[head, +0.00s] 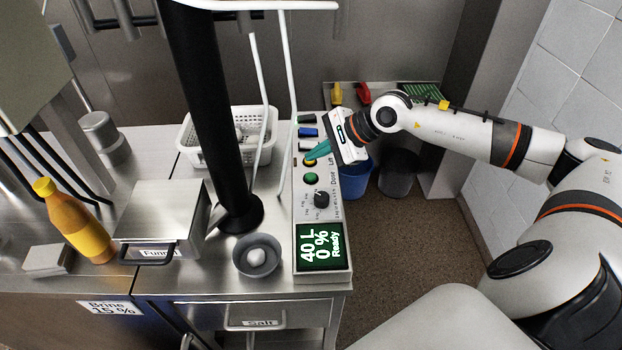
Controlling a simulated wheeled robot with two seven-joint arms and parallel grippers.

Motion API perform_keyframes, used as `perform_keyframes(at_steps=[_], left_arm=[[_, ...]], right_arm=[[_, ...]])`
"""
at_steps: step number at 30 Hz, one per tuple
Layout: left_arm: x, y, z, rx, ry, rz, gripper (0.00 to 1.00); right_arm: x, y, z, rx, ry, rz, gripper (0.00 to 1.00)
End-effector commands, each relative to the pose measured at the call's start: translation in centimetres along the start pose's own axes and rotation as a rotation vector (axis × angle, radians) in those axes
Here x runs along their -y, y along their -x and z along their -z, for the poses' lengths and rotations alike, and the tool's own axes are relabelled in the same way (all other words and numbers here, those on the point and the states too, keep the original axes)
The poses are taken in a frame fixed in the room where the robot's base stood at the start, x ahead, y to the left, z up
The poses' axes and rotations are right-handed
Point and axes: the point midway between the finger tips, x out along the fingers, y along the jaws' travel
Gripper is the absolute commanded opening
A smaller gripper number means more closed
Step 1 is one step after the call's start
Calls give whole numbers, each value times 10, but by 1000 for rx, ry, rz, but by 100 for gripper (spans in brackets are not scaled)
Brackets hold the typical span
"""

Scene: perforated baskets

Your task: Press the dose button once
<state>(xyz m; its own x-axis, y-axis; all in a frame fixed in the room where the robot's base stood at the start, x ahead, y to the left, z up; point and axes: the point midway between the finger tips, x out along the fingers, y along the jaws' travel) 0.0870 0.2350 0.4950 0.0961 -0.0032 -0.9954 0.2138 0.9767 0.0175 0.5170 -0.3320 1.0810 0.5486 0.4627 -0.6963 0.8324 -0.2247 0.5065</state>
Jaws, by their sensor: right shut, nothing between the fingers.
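The control panel (297,210) runs along the right edge of the steel counter. It carries a green button (310,179) beside the label "Dose" and a yellow button (308,162) beside the label "Lift". A black knob (321,199) sits nearer me, and the display (320,246) reads "40 L 0 % Ready". My right gripper (311,158) is shut and empty. Its teal fingertips are over the yellow button, beyond the green one; I cannot tell whether they touch. My left gripper is not in view.
A black column (205,110) rises left of the panel, with thin white tubes beside it. A white perforated basket (265,150), a grey bowl (257,256) with a white ball, a funnel box (163,215) and an orange bottle (75,225) stand on the counter. Blue (355,183) and black buckets stand right.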

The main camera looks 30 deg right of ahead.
Motion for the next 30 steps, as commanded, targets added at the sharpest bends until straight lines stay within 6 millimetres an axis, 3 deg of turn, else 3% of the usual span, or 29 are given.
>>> perform_keyframes(at_steps=[3, 7, 30], left_arm=[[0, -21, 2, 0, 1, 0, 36], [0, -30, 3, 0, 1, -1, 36], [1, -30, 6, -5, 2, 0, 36]], right_arm=[[12, -17, -12, 0, 0, 0, 0], [17, -23, -17, 0, 1, 0, 0], [17, -23, -17, 0, 1, 0, 0]])
